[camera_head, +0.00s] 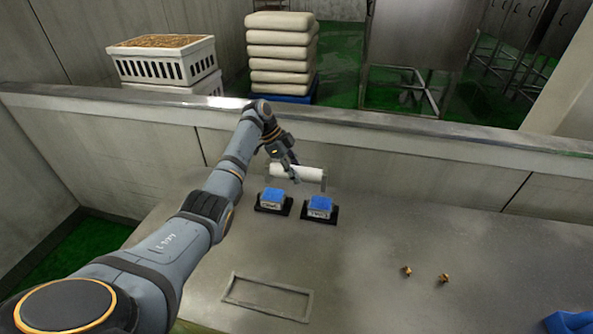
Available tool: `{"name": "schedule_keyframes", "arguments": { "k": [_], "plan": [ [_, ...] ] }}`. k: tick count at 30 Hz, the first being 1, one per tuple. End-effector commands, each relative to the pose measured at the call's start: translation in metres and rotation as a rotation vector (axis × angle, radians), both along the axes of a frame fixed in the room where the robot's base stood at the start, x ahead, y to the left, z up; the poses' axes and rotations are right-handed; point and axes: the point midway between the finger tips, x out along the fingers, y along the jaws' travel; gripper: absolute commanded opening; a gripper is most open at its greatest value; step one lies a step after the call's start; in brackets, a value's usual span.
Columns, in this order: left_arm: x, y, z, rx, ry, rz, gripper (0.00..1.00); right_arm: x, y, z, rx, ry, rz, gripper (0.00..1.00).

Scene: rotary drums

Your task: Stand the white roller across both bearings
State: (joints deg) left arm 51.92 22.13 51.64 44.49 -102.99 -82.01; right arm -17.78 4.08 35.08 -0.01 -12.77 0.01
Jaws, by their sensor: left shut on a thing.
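The white roller (300,173) lies level just behind the two blue-topped bearings, partly hidden at its left end by my left gripper (290,172). My left gripper is shut on the roller near that end. The left bearing (273,200) and the right bearing (319,208) sit side by side on dark bases on the metal table (400,230), a small gap between them. The roller appears above and behind the bearings in the picture; whether it touches anything there I cannot tell. My right gripper is not in view, though a blue part shows at the lower right corner.
Two small brass pieces (425,275) lie on the table at the right. A thin rectangular frame (268,297) lies at the front. A raised metal wall (400,135) bounds the table at the back. Behind it stand white crates (165,65) and stacked sacks (280,55). The table's right middle is clear.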

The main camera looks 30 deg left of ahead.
Motion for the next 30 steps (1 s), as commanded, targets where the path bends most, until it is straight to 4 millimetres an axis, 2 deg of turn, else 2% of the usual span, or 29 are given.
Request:
{"name": "schedule_keyframes", "arguments": {
  "k": [4, 9, 24, 30],
  "plan": [
    [0.000, 0.000, 0.002, -0.001, 0.001, -0.001, 0.00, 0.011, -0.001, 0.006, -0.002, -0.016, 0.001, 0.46],
    [0.000, 0.000, -0.011, -0.001, 0.001, -0.001, 0.00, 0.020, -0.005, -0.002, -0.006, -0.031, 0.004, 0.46],
    [0.001, 0.000, -0.056, -0.001, 0.001, 0.000, 0.00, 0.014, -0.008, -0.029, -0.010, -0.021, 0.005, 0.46],
    [0.001, 0.000, -0.066, -0.001, 0.000, -0.001, 0.00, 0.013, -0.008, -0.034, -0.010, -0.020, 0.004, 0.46]
  ]
}}
